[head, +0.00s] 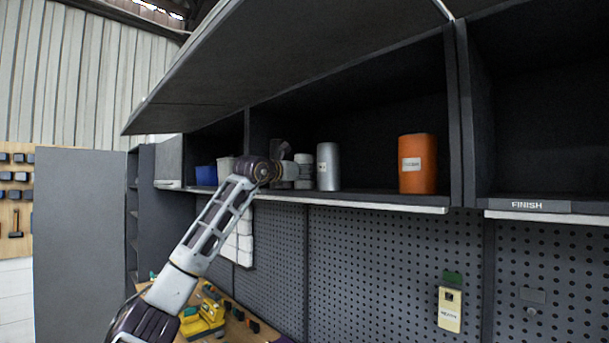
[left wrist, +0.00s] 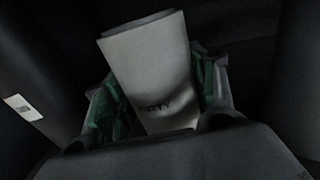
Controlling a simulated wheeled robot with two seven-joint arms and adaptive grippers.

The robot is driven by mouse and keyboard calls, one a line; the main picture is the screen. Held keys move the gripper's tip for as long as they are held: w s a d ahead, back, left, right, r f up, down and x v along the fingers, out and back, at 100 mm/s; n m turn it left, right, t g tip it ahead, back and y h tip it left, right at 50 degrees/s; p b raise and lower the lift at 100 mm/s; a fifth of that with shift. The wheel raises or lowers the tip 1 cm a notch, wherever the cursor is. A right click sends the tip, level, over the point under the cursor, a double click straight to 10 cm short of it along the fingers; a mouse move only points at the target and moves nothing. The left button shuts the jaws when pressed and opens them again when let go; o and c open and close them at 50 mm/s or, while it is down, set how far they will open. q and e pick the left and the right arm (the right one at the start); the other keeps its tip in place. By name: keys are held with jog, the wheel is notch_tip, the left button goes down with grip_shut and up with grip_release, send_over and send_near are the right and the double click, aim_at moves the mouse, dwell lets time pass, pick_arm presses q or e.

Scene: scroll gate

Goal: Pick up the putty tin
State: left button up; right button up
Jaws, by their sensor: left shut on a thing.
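The putty tin (left wrist: 152,75) is a plain light-grey can with dark lettering, of which the end "TTY" is readable. In the left wrist view it sits, tilted in the picture, between the green-padded fingers of my left gripper (left wrist: 158,108), which is shut on it. In the head view my left gripper (head: 291,172) is inside the middle shelf bay. A pale shape there blends with the gripper, and I cannot tell tin from gripper. My right gripper is not in view.
A silver can (head: 328,166) stands just right of my gripper, and an orange can (head: 417,164) farther right. A blue bin (head: 206,176) is at left. A raised panel (head: 290,62) overhangs the bay. The FINISH bay (head: 541,206) at right looks empty.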

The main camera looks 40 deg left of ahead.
pick_arm(q)
jog(key=shift+r, duration=0.15)
jog(key=shift+s+r, duration=0.2)
jog(key=shift+r, duration=3.25)
jog(key=s+a+b, duration=0.2)
jog(key=s+a, duration=0.2)
jog(key=s, duration=0.5)
jog(key=s+a+b, duration=0.2)
jog(key=s+a, duration=0.1)
jog(key=s, duration=0.6)
jog(key=shift+a, duration=0.35)
jog(key=shift+f, duration=0.1)
